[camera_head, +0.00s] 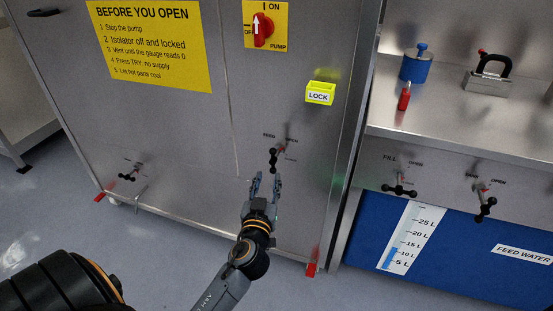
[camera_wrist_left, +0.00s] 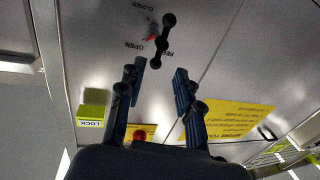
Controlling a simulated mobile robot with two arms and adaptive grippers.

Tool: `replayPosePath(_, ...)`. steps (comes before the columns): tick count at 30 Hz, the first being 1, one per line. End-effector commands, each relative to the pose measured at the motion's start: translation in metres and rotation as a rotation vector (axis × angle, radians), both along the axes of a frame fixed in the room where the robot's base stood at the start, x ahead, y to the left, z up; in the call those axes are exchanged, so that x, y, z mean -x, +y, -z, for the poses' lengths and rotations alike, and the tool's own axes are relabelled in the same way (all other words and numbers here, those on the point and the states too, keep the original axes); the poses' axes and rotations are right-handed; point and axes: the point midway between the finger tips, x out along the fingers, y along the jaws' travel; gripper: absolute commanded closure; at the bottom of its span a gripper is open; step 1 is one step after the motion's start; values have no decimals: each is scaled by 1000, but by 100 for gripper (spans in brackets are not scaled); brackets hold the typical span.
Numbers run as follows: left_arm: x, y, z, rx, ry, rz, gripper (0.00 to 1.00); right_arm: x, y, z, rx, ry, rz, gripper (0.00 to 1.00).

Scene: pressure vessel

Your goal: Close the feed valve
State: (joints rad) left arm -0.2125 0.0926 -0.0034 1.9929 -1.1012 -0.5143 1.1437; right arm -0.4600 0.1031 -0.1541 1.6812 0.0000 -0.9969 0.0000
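The feed valve (camera_head: 275,155) has a black knobbed handle on the grey cabinet front, beside FEED and OPEN lettering. In the left wrist view its handle (camera_wrist_left: 161,43) stands just beyond my fingertips, with OPEN and CLOSED marks beside it. A small red pointer shows near the OPEN mark; its exact setting is hard to tell. My left gripper (camera_head: 267,180) is open and empty just below the valve, apart from it as far as I can see. Its two spread fingers also show in the left wrist view (camera_wrist_left: 158,77). My right gripper is not in view.
A similar valve (camera_head: 130,175) sits lower left on the cabinet. Above are a yellow LOCK box (camera_head: 320,93) and a red pump switch (camera_head: 262,30). FILL (camera_head: 399,188) and another valve (camera_head: 485,202) are on the right bench, above the blue feed water tank (camera_head: 460,255).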

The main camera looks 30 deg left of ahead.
Motion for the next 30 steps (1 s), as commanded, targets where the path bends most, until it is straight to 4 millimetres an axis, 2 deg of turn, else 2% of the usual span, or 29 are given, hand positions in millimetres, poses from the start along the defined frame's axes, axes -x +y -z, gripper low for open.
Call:
replayPosePath(1, -12, 5, -3, -6, -2, 1, 66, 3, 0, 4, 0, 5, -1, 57)
replayPosePath(6, -45, 21, -2, -5, 0, 0, 66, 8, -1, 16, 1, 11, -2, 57)
replayPosePath(13, -78, 36, 0, -1, 2, 1, 66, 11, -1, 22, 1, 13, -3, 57)
replayPosePath(18, -88, 40, 1, -1, 3, 1, 66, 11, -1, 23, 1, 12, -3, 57)
replayPosePath(27, -89, 41, 1, 0, 2, 1, 66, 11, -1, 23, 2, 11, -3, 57)
replayPosePath(30, -89, 41, 1, 0, 2, 1, 86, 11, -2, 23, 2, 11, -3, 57)
